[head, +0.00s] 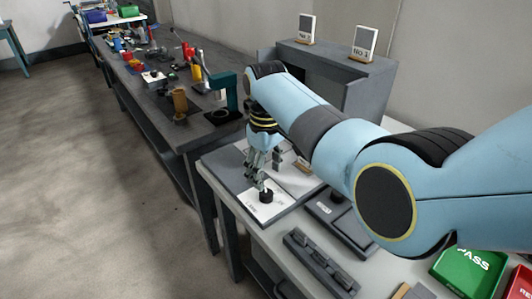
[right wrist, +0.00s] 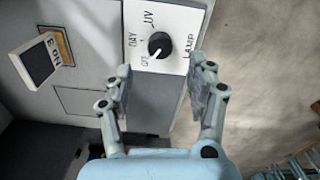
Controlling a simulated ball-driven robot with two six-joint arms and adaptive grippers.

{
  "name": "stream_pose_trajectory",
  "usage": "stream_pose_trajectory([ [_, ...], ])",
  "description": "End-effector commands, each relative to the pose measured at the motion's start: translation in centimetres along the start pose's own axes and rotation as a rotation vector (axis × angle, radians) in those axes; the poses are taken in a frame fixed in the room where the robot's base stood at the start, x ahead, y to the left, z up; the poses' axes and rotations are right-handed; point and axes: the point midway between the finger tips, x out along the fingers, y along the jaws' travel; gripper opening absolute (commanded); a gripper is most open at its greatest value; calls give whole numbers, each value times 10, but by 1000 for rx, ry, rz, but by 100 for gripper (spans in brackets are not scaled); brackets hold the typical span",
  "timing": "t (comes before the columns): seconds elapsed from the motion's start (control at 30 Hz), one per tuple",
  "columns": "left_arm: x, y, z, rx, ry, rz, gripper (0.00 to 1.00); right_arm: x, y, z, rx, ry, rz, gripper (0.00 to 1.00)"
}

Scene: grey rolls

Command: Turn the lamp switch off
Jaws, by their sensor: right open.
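The lamp switch (right wrist: 160,45) is a round black knob on a white plate (right wrist: 180,18) marked LAMP, OFF, DAY and UV in the right wrist view. A small light mark shows on the knob's lower left side; I cannot tell surely which word it points to. In the head view the knob (head: 266,195) stands on the white plate near the bench's front left corner. My right gripper (right wrist: 160,72) is open and empty, its fingers spread on either side below the knob in the picture. In the head view the right gripper (head: 262,180) points down just above the knob. My left gripper is out of view.
A small tilted sign (right wrist: 36,62) stands left of the plate in the right wrist view. A grey rack (head: 325,270), a green tray (head: 470,268) and a red tray (head: 520,283) lie on the bench. A dark bench (head: 180,128) with tools runs behind. The floor at left is clear.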

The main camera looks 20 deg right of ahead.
Motion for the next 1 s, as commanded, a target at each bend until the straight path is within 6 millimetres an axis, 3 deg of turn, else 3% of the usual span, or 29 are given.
stream_pose_trajectory([
  [0.1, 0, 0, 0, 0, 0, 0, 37, -26, 0, 0, 0, 3, 1, 57],
  [0.3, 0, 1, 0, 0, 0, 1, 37, -51, 0, 0, -1, 1, 0, 57],
  [0.83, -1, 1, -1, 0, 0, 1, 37, -58, 0, 0, -1, 0, 0, 57],
  [1.0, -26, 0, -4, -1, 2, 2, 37, -83, 0, 0, -1, 2, 1, 57],
])
